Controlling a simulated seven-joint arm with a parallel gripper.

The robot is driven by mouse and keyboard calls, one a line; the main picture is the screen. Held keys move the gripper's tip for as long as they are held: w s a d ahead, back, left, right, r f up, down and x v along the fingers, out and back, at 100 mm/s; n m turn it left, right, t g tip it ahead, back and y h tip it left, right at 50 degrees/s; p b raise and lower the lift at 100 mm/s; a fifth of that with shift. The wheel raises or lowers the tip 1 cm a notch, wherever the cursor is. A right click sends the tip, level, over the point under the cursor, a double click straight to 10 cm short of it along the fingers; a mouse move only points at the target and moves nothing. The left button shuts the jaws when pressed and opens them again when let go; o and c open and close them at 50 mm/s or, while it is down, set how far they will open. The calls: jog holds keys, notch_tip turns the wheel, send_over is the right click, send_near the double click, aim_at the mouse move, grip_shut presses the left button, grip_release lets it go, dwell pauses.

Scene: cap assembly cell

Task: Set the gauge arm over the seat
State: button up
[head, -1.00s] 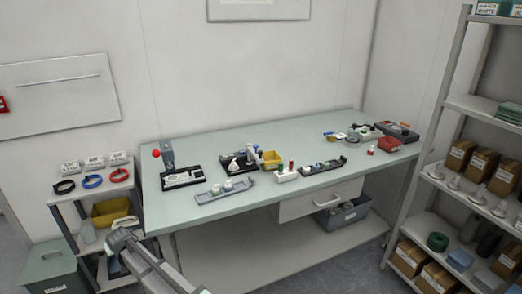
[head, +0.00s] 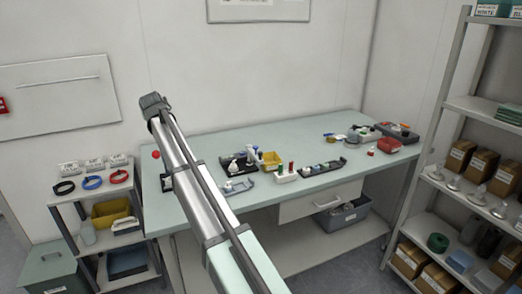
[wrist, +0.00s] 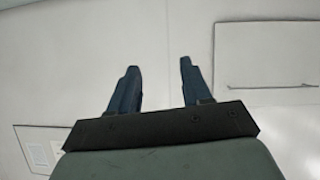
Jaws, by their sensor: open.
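My gripper (wrist: 158,68) shows in the wrist view as two dark blue fingers, apart with nothing between them, facing the bare wall. In the head view my arm rises across the left of the bench, its end high against the wall; the fingers cannot be made out there. A station at the bench's left end is mostly hidden behind my arm; its red knob (head: 156,154) and a bit of its black base (head: 166,185) show. A second black fixture (head: 229,160) with pale parts stands right of my arm. I cannot tell which parts are the gauge arm and seat.
A yellow bin (head: 271,160), a white block (head: 286,177) with coloured pieces and a dark tray (head: 325,168) stand along the bench (head: 300,140). A red bin (head: 389,146) is at the right. A cart (head: 60,193) is left, a tall shelf (head: 455,105) right.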

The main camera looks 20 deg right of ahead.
jog(key=s+d+g+h, duration=0.1)
jog(key=s+d+g, duration=0.15)
jog(key=d, duration=0.85)
jog(key=g+y, duration=0.2)
jog(key=g, duration=0.4)
send_near(260, 152)
jog(key=shift+m+t, duration=0.25)
jog(key=shift+m, duration=0.15)
jog(key=x, duration=0.7)
jog(key=shift+s+f, duration=0.1)
jog(key=shift+f, duration=0.35)
jog(key=shift+c, duration=0.2)
grip_shut()
